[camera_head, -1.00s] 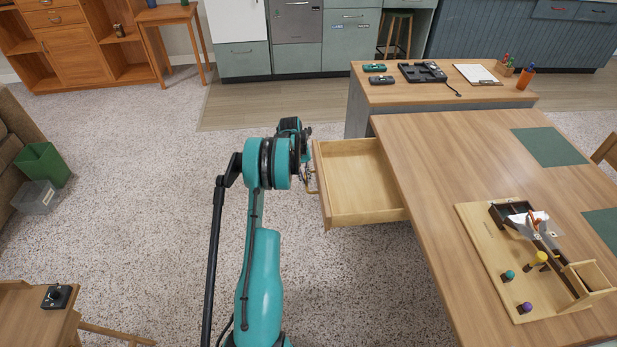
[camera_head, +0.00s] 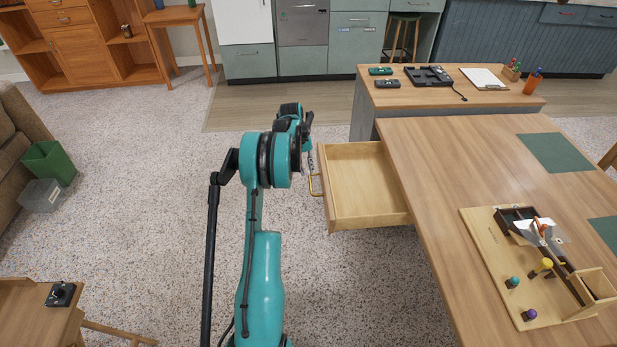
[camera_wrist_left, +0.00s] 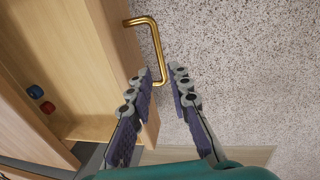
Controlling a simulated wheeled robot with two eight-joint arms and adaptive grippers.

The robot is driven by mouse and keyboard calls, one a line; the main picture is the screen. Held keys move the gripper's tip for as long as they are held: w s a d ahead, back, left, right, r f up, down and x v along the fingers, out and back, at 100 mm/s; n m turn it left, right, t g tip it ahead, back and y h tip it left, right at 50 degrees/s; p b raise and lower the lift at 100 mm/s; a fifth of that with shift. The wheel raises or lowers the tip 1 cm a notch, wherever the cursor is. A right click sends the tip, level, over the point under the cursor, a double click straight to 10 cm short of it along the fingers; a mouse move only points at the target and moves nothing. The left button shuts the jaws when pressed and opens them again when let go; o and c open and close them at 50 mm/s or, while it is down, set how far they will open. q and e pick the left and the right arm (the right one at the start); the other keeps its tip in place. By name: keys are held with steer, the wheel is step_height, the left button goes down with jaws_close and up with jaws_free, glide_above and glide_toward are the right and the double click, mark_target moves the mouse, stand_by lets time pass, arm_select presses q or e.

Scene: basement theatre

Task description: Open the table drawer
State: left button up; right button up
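The table drawer (camera_head: 368,185) is pulled well out from the left side of the wooden table (camera_head: 440,150). Its inside looks empty in the head view. A brass handle (camera_head: 314,186) is on its front and shows clearly in the left wrist view (camera_wrist_left: 157,50). My left gripper (camera_head: 308,166) is beside the drawer front, partly hidden by its own arm. In the left wrist view its two fingers (camera_wrist_left: 163,82) are apart, with the near end of the handle by the fingertips. Contact with the handle cannot be told. My right gripper is not in view.
A wooden board with a small contraption (camera_head: 490,250) lies on the table. A lower side counter (camera_head: 450,95) holds a black tray and a clipboard. A small wooden table (camera_head: 30,312) is at lower left.

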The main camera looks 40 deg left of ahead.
arm_select(q)
steer(key=shift+s+a+r, duration=0.1)
steer(key=shift+r, duration=0.8)
steer(key=shift+s+a+r, duration=0.15)
steer(key=shift+r, duration=0.8)
steer(key=shift+s+a+r, duration=0.1)
steer(key=shift+r, duration=0.8)
